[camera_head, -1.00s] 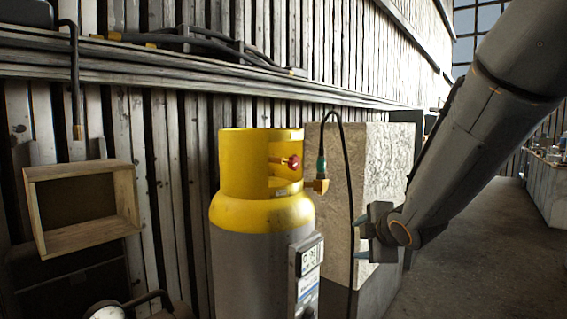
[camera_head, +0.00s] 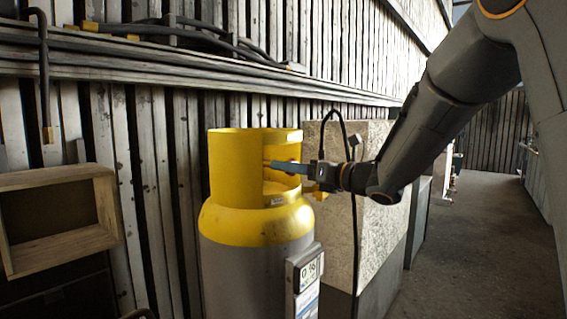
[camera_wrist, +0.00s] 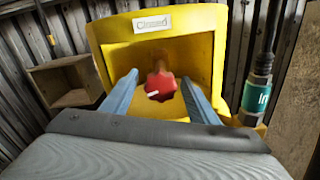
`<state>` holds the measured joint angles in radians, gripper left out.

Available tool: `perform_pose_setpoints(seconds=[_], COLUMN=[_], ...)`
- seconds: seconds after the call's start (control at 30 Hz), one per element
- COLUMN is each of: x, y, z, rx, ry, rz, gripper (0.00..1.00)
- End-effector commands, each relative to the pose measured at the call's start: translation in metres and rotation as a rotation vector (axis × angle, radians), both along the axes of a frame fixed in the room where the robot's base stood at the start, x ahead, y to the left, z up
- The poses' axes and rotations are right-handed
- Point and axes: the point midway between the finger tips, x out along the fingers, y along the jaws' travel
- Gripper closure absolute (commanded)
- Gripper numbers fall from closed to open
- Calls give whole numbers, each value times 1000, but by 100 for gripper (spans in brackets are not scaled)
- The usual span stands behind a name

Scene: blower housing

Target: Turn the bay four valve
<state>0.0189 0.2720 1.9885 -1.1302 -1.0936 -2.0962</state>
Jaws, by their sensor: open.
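A red valve knob (camera_wrist: 160,87) sits inside the opening of the yellow collar (camera_head: 228,180) on top of a grey gas cylinder (camera_head: 250,262). In the wrist view the knob lies between the two blue-grey fingers of my gripper (camera_wrist: 160,98), with a gap on each side. My gripper (camera_head: 285,167) is open and its fingers reach into the collar opening from the right in the head view. There the fingers mostly hide the knob. A label reading "Closed" (camera_wrist: 152,24) is on the collar above the opening.
A hose with a green connector (camera_wrist: 255,96) stands at the collar's right side. An empty wooden box (camera_head: 60,176) is on the plank wall at left. A pale stone-like block (camera_head: 378,220) stands behind. The floor at right (camera_head: 470,240) is clear.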

Motion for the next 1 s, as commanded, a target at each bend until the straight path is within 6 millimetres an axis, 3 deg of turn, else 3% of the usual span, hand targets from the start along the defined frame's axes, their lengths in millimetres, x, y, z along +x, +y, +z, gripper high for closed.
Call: perform_pose_setpoints(seconds=[0.2,0.57,0.8,1.0], x=[15,19,19,19], y=[18,20,20,20], z=[1,0,0,0], rx=[0,1,1,7], ry=[1,1,1,9], rz=[-1,-6,-6,-6], gripper=[46,46,86,87])
